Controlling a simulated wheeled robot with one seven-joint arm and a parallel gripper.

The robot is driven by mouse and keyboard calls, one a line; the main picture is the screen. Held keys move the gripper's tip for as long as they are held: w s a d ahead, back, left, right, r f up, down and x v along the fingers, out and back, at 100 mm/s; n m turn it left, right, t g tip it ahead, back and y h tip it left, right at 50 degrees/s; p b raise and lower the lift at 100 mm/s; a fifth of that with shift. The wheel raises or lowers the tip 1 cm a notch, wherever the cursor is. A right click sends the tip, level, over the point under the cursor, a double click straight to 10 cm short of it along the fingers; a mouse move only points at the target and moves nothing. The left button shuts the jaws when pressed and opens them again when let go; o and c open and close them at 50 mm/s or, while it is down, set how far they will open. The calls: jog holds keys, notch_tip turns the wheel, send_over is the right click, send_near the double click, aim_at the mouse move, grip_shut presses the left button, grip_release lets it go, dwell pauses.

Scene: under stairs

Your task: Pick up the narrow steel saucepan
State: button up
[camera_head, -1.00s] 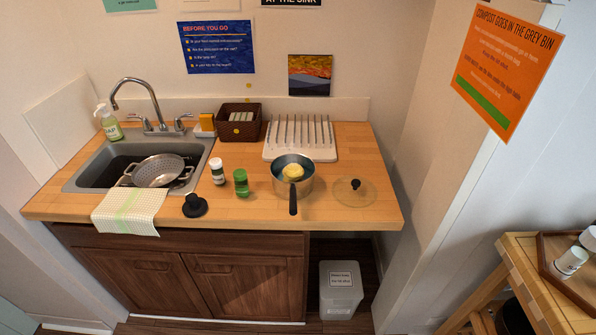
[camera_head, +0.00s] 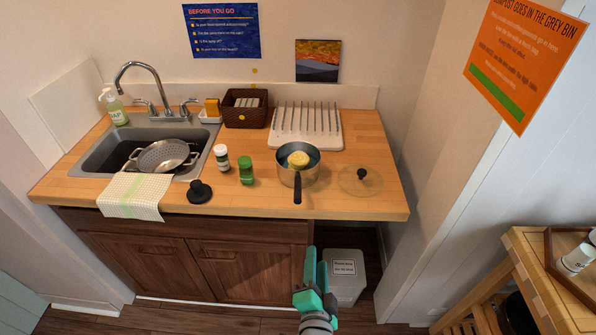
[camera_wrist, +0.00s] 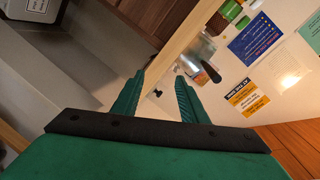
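The narrow steel saucepan (camera_head: 298,168) stands upright on the wooden counter in the head view, with something yellow inside. Its black handle (camera_head: 297,190) points toward the counter's front edge. My gripper (camera_head: 316,270) is low in front of the counter, below the pan and apart from it. In the wrist view, the fingers of my gripper (camera_wrist: 160,92) are spread with nothing between them. Beyond them the saucepan (camera_wrist: 203,50) and its dark handle (camera_wrist: 211,72) show small and tilted.
A glass lid (camera_head: 360,181) lies right of the pan. A green jar (camera_head: 246,171), a white bottle (camera_head: 221,158) and a black object (camera_head: 199,192) stand to its left. A drying rack (camera_head: 307,128) is behind it. A grey bin (camera_head: 345,278) stands below the counter.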

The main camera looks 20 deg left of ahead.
aim_at(298, 181)
jog(key=w+a+r+y, duration=0.1)
jog(key=w+a+r, duration=0.1)
jog(key=r, duration=0.1)
jog(key=w+a+r+m+y, duration=0.1)
jog(key=w+a+r, duration=0.1)
jog(key=w+r, duration=0.1)
jog(key=w+a+r+g+y, duration=0.1)
jog(key=w+a+r, duration=0.1)
jog(key=r, duration=0.3)
jog(key=shift+w+a, duration=0.3)
jog(key=shift+w, duration=0.4)
jog(key=shift+m, duration=0.3)
jog(key=x, duration=0.5)
jog(key=shift+w+f, duration=0.1)
jog(key=shift+w, duration=0.05)
jog(key=shift+x, duration=2.55)
jog(key=shift+f, duration=0.1)
grip_shut()
